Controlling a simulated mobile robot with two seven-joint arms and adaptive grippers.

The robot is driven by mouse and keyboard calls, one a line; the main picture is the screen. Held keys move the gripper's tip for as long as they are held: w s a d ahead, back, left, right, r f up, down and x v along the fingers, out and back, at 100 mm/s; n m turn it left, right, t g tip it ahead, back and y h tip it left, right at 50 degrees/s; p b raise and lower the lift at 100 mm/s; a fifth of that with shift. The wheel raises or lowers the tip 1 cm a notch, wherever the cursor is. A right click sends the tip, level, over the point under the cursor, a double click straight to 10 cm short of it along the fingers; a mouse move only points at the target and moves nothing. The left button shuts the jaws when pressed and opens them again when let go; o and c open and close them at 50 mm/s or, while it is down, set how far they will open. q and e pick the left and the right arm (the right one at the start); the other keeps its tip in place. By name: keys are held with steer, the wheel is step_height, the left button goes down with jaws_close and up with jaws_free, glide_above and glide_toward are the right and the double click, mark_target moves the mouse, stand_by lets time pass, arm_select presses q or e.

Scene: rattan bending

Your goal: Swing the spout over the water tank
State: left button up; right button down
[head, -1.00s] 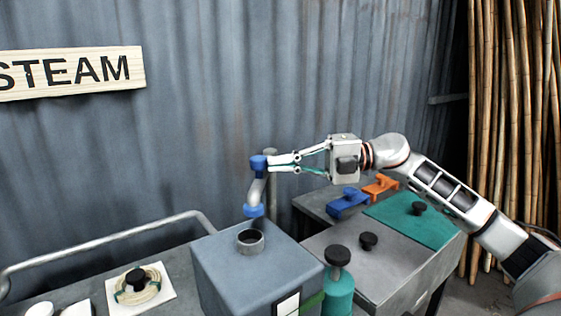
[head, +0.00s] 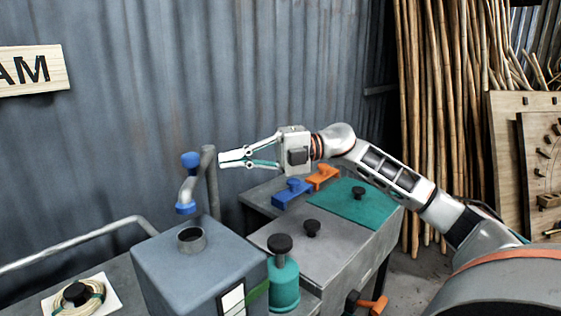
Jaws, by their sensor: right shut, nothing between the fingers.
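The spout (head: 188,188) is a grey bent pipe with a blue cap on top and a blue lower end, beside an upright grey post (head: 211,185). Its lower end hangs above the back part of the blue-grey water tank (head: 160,262), just above the tank's round filler opening (head: 191,239) in the picture. I cannot tell whether it is exactly over the opening. My right gripper (head: 221,159) is shut and empty. Its fingertips point left, just right of the spout's blue cap, with a small gap visible. My left gripper is not in view.
A teal bottle (head: 284,287) with a black knob stands right of the tank. A coil of rattan (head: 90,299) is at left.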

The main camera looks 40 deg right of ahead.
steer(key=s+d+b, duration=0.4)
steer(key=s+d, duration=0.2)
steer(key=shift+s+d+r, duration=0.2)
steer(key=shift+s+d, duration=0.1)
